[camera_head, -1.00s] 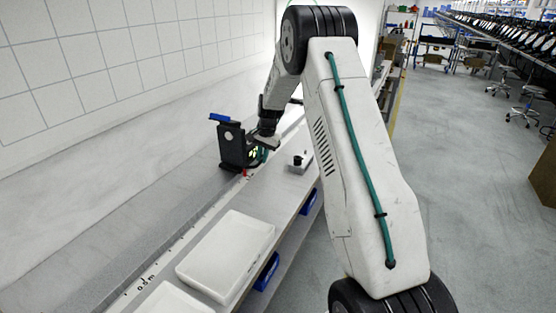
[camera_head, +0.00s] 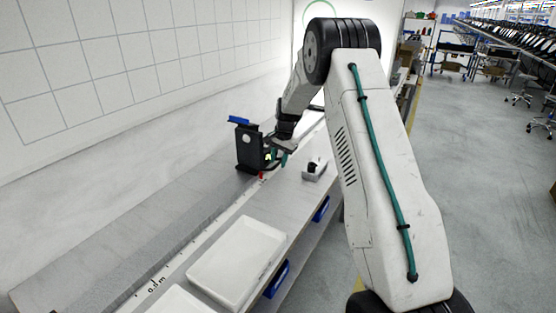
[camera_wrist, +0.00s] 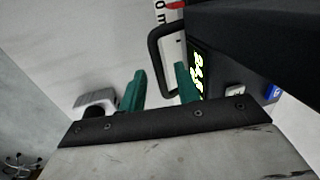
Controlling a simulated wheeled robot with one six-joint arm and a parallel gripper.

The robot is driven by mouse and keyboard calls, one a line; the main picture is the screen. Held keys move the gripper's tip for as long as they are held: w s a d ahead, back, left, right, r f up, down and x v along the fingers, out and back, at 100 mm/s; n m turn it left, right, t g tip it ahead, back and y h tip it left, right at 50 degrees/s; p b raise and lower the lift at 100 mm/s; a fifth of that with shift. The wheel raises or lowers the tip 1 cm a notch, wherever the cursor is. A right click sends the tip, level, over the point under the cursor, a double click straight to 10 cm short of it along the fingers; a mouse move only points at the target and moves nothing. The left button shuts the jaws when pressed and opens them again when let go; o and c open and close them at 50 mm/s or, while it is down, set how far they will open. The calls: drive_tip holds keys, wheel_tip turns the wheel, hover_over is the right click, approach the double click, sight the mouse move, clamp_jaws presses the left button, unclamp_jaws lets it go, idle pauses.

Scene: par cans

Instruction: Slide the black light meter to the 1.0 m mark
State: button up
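The black light meter (camera_head: 247,150) stands upright on the rail along the bench, with a blue piece on top and a red pointer (camera_head: 262,175) at its base. In the wrist view the meter (camera_wrist: 235,50) fills the upper right, with a lit yellow-green display and a black loop handle (camera_wrist: 158,62). My gripper (camera_head: 277,158) is at the meter's handle side. In the wrist view its two green fingers (camera_wrist: 160,88) are apart, with the handle's bar between them and gaps visible. Part of the "0 m" lettering (camera_wrist: 160,13) shows near the red pointer; its leading digits are cut off.
A scale strip (camera_head: 160,278) with a mark that looks like 0.0 m runs along the bench. A white tray (camera_head: 240,262) lies in front, and a small grey block with a black knob (camera_head: 314,168) sits right of the meter. Blue bins (camera_head: 277,279) hang below the bench edge.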

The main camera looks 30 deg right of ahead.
wheel_tip(320, 180, up, 8)
drive_tip(key=s, duration=0.1)
drive_tip(key=shift+s+d+f, duration=0.15)
drive_tip(key=shift+d, duration=0.2)
idle(0.3)
drive_tip(key=s+a+r+n, duration=0.4)
drive_tip(key=s+a, duration=0.3)
drive_tip(key=s, duration=0.8)
drive_tip(key=s+a+r+n, duration=0.4)
drive_tip(key=s+a+r, duration=0.2)
drive_tip(key=s, duration=1)
drive_tip(key=s+a+r+n+h, duration=0.1)
drive_tip(key=s+a+r+n, duration=0.3)
drive_tip(key=s+a, duration=0.6)
drive_tip(key=shift+s+r, duration=0.95)
drive_tip(key=shift+s, duration=2.2)
